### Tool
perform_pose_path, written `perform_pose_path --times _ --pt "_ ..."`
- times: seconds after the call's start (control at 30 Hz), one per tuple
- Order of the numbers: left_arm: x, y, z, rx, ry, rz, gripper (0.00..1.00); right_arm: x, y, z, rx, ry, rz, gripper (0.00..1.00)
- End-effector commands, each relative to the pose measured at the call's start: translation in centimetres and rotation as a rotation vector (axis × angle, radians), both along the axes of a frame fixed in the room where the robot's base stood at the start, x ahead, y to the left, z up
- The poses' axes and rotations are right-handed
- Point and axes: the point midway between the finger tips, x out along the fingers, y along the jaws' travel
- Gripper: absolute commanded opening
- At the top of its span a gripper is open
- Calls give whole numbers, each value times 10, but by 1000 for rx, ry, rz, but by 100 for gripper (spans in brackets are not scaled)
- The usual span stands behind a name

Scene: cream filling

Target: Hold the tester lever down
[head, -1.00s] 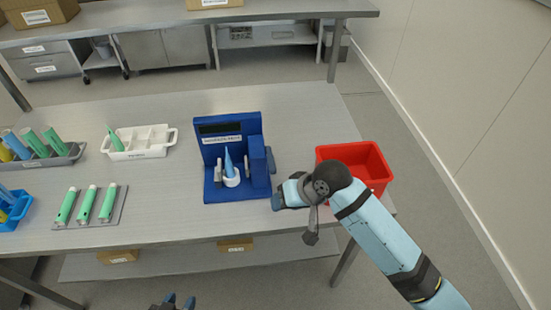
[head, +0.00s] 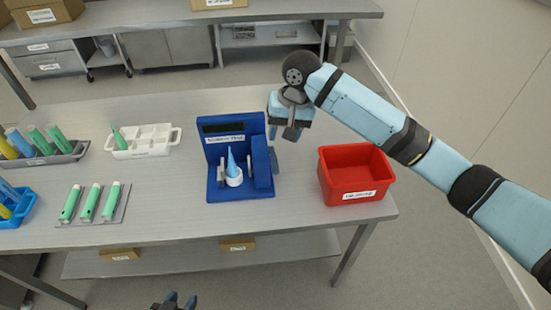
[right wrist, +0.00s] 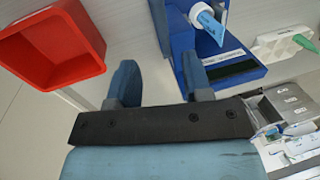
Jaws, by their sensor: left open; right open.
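The blue tester (head: 222,190) stands on the steel table, with a dark display at its top back. A light blue, pointed tube (head: 231,163) stands upright in a white holder (head: 234,180) on it. A grey piece, apparently the lever (head: 274,160), is at the tester's right side. My right gripper (head: 284,135) is open and empty, above and just right of the tester. In the right wrist view its fingers (right wrist: 160,82) are apart with nothing between them, beside the tester (right wrist: 190,38). My left gripper (head: 180,302) is open at the bottom edge, away from the tester.
A red bin (head: 338,198) stands right of the tester. A white compartment tray (head: 150,153) holds a green tube at the left. Several green tubes lie on a grey plate (head: 80,219). A grey rack (head: 72,157) and a blue bin (head: 20,214) stand further left.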

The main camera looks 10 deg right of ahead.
Motion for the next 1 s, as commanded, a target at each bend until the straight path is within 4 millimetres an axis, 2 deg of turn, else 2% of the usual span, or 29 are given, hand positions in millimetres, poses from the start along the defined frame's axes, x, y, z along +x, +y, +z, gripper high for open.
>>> perform_pose_path --times 0.2,0.43,0.63,0.9,0.97,1.0 --pt "1 2 8 3 -4 3 43 0 9 -47 -1 2 -1 45" --pt "1 4 11 5 -4 6 43 0 17 -84 1 0 0 45" --pt "0 4 11 4 -1 7 43 1 19 -97 1 -2 1 45" --pt "-1 3 10 4 1 7 43 1 20 -99 1 -2 1 45" --pt "-1 3 10 4 1 7 43 1 20 -99 1 -2 1 34" --pt "-1 3 10 4 1 7 43 1 20 -99 1 -2 1 25"
